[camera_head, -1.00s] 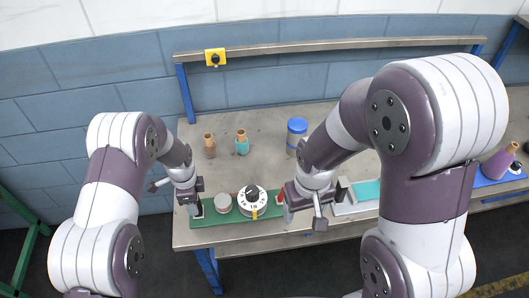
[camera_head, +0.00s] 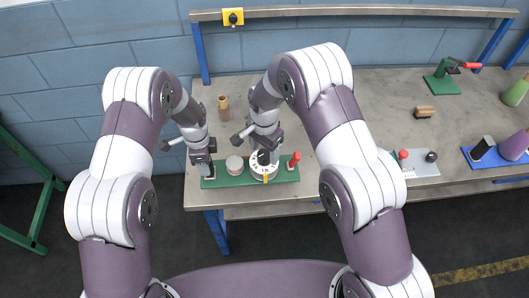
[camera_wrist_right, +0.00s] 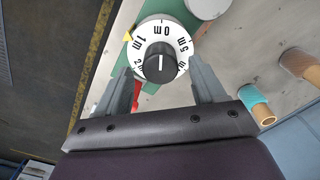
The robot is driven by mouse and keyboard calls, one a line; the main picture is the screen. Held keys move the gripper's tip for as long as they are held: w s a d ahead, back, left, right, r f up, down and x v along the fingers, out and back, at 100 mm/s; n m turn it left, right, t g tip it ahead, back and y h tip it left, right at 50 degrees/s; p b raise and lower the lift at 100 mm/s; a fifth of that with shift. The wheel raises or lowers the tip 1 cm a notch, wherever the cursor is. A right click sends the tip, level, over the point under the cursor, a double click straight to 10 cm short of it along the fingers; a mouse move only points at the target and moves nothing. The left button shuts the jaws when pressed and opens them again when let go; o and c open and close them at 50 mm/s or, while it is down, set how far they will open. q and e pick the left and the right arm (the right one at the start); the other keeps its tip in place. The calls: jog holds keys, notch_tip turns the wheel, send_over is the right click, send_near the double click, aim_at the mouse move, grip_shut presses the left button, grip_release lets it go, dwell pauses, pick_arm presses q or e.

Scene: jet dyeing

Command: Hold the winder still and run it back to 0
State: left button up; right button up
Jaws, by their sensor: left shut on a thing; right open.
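The winder is a green base (camera_head: 225,183) at the bench's front edge. It carries a white numbered dial (camera_head: 264,176) with a black knob, a grey round disc (camera_head: 234,165) and a red-topped post (camera_head: 294,160). In the right wrist view, the yellow pointer (camera_wrist_right: 127,37) sits beside the "1m" mark of the dial. My left gripper (camera_head: 210,174) is shut on the left end of the winder; the gripped part is mostly hidden. My right gripper (camera_wrist_right: 161,68) is open above the dial, its fingers on either side of the black knob (camera_wrist_right: 160,62), with gaps visible.
To the right are a grey plate with a red knob (camera_head: 404,155), a brown block (camera_head: 424,112) and a green stand with a red handle (camera_head: 443,84).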

jog(key=shift+f, duration=1.1)
jog(key=c, duration=1.1)
jog(key=shift+o, duration=0.2)
jog(key=shift+n, duration=0.3)
jog(key=n, duration=0.5)
jog(key=shift+n, duration=0.3)
jog(key=n, duration=0.5)
jog(key=shift+n, duration=0.4)
